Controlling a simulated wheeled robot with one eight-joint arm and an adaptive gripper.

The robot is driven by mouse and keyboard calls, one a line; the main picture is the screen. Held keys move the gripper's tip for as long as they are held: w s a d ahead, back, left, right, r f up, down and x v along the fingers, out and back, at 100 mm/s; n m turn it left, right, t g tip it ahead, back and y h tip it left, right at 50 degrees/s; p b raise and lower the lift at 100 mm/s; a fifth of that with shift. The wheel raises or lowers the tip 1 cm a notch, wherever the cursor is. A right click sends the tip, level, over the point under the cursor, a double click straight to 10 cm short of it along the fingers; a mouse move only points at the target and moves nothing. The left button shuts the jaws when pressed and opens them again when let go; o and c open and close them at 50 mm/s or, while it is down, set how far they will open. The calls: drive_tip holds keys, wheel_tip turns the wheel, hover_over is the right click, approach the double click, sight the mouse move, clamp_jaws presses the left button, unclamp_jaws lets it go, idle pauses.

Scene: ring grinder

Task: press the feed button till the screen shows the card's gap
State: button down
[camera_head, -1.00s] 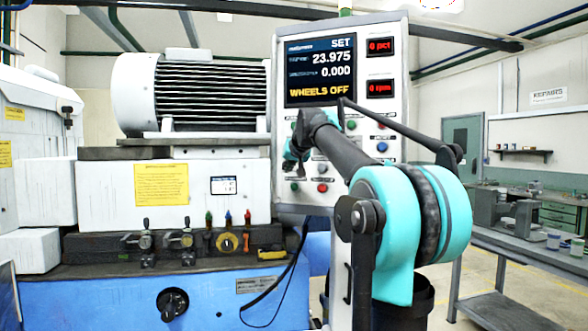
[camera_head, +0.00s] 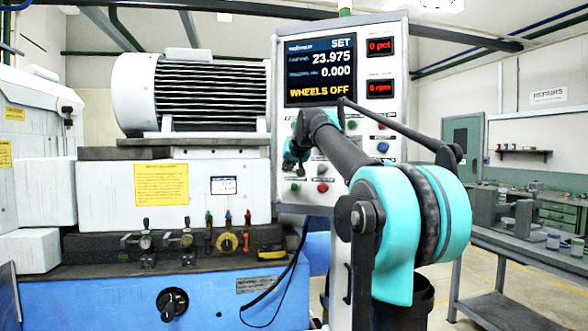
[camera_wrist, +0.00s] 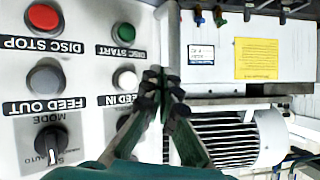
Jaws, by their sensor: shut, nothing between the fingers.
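The screen (camera_head: 320,72) on the control panel (camera_head: 400,185) reads SET, 23.975, 0.000 and WHEELS OFF. In the wrist view, the white FEED IN button (camera_wrist: 126,79) and the grey FEED OUT button (camera_wrist: 46,78) show above their upside-down labels. My gripper (camera_wrist: 158,78) is shut and empty, its tips just right of the FEED IN button in that view; I cannot tell whether they touch the panel. In the head view my gripper (camera_head: 291,163) is at the panel's left side, partly hidden. A small white card (camera_head: 223,185) is on the machine's front; its writing is too small to read.
A red DISC STOP button (camera_wrist: 43,18), a green DISC START button (camera_wrist: 124,34) and a black MODE knob (camera_wrist: 52,146) are close by. A yellow notice (camera_head: 161,185) is beside the card. A ribbed motor (camera_head: 212,92) stands left of the panel.

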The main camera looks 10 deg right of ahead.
sight(295, 166)
idle(0.8)
drive_tip(key=s+a, duration=0.2)
drive_tip(key=s, duration=0.1)
drive_tip(key=shift+s, duration=0.1)
drive_tip(key=w+d, duration=0.4)
drive_tip(key=w, duration=0.3)
drive_tip(key=shift+w+d, duration=0.25)
drive_tip(key=shift+d, duration=0.05)
drive_tip(key=shift+w, duration=0.1)
idle(1.6)
drive_tip(key=shift+w+d, duration=0.2)
drive_tip(key=shift+w, duration=0.05)
